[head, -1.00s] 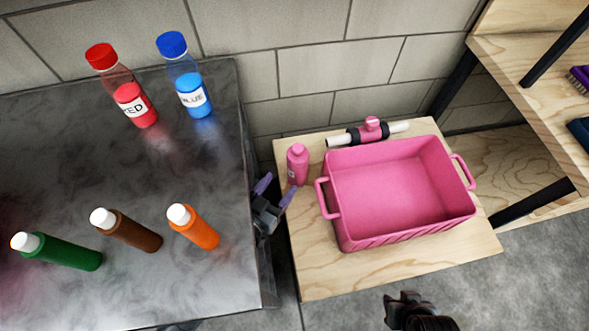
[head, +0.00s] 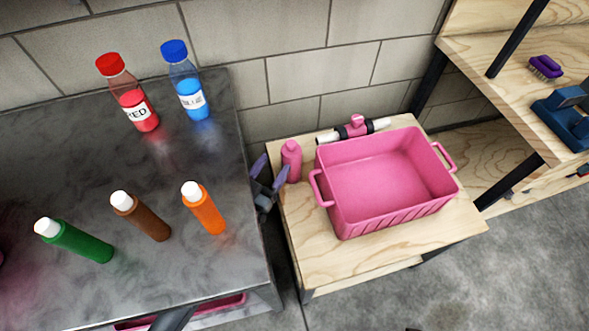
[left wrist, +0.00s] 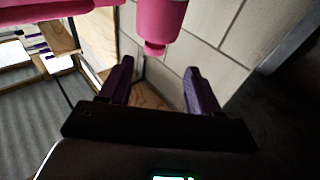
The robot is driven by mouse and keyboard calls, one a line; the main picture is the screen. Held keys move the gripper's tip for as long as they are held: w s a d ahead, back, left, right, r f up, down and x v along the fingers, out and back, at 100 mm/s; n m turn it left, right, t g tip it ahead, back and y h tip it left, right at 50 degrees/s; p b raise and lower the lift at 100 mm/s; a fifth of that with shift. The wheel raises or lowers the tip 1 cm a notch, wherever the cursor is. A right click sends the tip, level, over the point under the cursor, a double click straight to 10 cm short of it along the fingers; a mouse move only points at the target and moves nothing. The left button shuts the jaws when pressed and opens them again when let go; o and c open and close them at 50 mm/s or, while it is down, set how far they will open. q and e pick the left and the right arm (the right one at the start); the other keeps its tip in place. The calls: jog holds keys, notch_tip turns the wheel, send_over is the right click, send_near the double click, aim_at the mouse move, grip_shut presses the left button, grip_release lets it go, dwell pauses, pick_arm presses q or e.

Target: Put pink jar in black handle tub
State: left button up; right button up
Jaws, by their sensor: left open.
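The pink jar (head: 291,162), a small pink bottle, stands upright on the wooden stand, left of a pink tub. It also shows upside down at the top of the left wrist view (left wrist: 160,16). My left gripper (head: 270,172) is open, with purple fingers, just left of the jar. In the left wrist view the open fingers (left wrist: 156,72) have nothing between them, and the jar is beyond their tips. The pink tub (head: 388,180) is empty and its handles look pink. I see no black-handled tub. My right gripper is not clearly visible.
A pink and white pipe fitting (head: 355,128) lies behind the tub. The dark table (head: 120,185) at left holds red, blue, green, brown and orange bottles. Part of another pink tub (head: 225,305) shows below it. Wooden shelves (head: 500,75) stand at right.

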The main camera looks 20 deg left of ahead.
aim_at(288, 149)
pick_arm(q)
jog(key=x, duration=0.3)
jog(key=shift+w, duration=0.1)
jog(key=w+b, duration=0.1)
jog(key=w+d+b, duration=0.1)
jog(key=w+b, duration=0.1)
jog(key=shift+w+d+r, duration=0.15)
jog(key=shift+d+r, duration=0.05)
jog(key=shift+d, duration=0.05)
jog(key=shift+w+r+b, duration=0.15)
jog(key=shift+w+b, duration=0.2)
jog(key=shift+s, duration=0.25)
jog(key=shift+w, duration=0.15)
jog(key=c, duration=0.8)
grip_shut()
pick_arm(e)
jog(key=shift+x, duration=1.75)
